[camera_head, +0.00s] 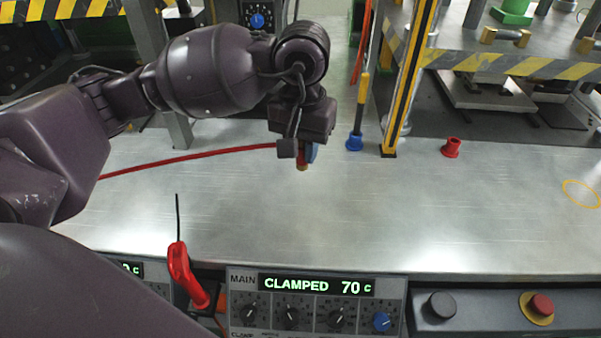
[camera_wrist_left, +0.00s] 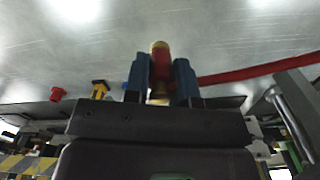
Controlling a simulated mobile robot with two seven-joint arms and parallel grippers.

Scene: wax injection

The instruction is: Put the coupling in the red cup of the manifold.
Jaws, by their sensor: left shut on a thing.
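My left gripper (camera_head: 300,152) is shut on the coupling (camera_head: 302,165), a small brass and red piece, and holds it above the metal bench. In the left wrist view the coupling (camera_wrist_left: 159,58) stands out between the two blue fingers of my left gripper (camera_wrist_left: 161,80). A red hose (camera_head: 190,157) runs left from the gripper. The red cup (camera_head: 451,148) stands on the bench to the right of the gripper, clearly apart from the coupling. It also shows in the wrist view (camera_wrist_left: 57,94). My right gripper is not in view.
The front bench is clear.

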